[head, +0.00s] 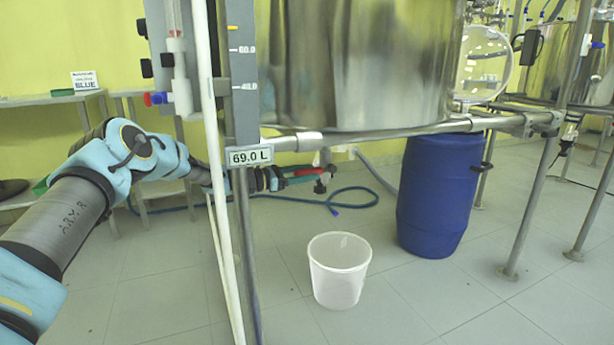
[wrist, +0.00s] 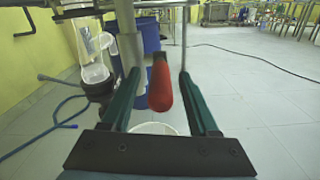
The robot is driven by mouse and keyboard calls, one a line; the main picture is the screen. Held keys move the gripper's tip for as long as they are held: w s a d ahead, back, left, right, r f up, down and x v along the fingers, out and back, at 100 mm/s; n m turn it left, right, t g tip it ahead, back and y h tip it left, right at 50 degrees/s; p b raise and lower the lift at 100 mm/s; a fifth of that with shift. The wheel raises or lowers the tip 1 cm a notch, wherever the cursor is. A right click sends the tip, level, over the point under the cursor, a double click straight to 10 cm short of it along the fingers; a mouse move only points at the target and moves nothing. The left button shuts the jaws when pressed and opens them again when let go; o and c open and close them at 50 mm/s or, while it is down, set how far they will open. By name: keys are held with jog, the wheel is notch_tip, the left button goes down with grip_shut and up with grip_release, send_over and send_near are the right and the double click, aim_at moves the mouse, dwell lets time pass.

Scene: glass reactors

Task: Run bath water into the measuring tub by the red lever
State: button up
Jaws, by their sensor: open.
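The red lever (head: 304,172) sits under the steel bath (head: 360,65), at its outlet. In the wrist view the red lever (wrist: 160,84) lies between the two green fingers of my gripper (wrist: 158,78), with gaps on both sides. My gripper (head: 292,181) is open around the lever, and no contact shows. The white measuring tub (head: 338,285) stands on the floor below; its inside looks empty. In the wrist view the tub's rim (wrist: 150,127) shows just beyond the gripper's base, mostly hidden. No running water is visible.
A display (head: 250,157) on the post reads 69.0 L. A blue barrel (head: 438,195) stands right of the tub. A blue hose (head: 350,190) lies on the floor behind. Frame legs and a white pipe (head: 212,170) stand close to my arm. Floor around the tub is clear.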

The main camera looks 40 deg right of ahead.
jog(key=shift+s+d, duration=0.1)
jog(key=shift+d, duration=0.05)
jog(key=shift+c, duration=0.2)
grip_shut()
dwell(1.2)
